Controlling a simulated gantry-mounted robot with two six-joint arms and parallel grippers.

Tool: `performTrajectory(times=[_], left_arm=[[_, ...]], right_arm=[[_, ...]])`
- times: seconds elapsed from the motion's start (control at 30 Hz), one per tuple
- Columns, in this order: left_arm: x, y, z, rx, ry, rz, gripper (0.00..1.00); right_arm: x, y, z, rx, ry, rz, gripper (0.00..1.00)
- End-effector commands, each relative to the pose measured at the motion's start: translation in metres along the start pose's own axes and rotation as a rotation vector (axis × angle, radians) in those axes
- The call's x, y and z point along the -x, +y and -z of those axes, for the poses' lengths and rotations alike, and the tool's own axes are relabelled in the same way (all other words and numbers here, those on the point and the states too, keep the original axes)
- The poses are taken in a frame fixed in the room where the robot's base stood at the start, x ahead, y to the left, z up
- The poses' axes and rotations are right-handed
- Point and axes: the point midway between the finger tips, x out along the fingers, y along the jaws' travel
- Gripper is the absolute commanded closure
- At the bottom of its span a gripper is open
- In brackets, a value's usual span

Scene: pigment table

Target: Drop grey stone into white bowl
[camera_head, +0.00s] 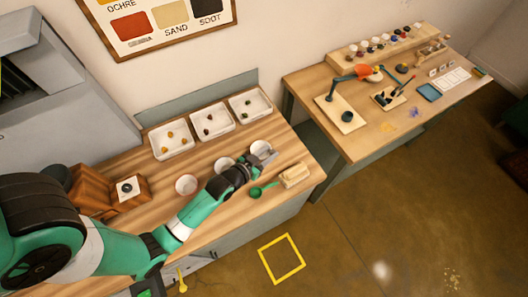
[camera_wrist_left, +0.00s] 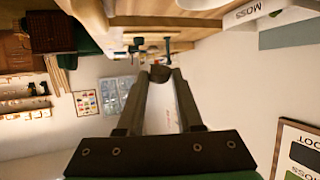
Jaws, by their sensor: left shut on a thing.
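My left gripper (camera_head: 268,157) is above the wooden counter, by the rightmost of several small white bowls. In the left wrist view, its fingers (camera_wrist_left: 160,76) are shut on a dark grey stone (camera_wrist_left: 160,72) at their tips. The stone cannot be made out in the head view. The right white bowl (camera_head: 259,146) is partly hidden by the gripper. The middle white bowl (camera_head: 223,163) is partly behind my arm, and the left white bowl (camera_head: 186,185) stands clear. My right gripper is not in view.
White trays with small stones line the back: left (camera_head: 159,150), middle (camera_head: 212,132) and right (camera_head: 255,111). A green scoop (camera_head: 257,191) and a tan block (camera_head: 294,175) lie near the front edge. A wooden box (camera_head: 91,188) stands at the left.

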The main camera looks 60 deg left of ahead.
Motion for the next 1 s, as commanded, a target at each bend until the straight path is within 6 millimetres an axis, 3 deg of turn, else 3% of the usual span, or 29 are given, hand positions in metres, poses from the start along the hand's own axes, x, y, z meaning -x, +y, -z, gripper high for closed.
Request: performTrajectory(times=[0.1,0.2,0.3,0.57,1.0], left_arm=[[-0.011,-0.044,-0.012,0.039,-0.001,0.094,1.00],[-0.014,-0.067,-0.017,0.059,0.001,0.142,1.00],[-0.014,-0.078,-0.020,0.068,0.000,0.165,1.00],[-0.017,-0.080,-0.027,0.070,0.000,0.168,1.00],[-0.037,-0.079,-0.075,0.069,0.001,0.168,1.00]], right_arm=[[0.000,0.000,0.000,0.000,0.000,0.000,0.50],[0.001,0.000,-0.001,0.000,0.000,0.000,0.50],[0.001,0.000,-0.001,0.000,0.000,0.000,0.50],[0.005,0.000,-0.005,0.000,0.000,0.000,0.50],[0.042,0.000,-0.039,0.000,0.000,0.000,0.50]])
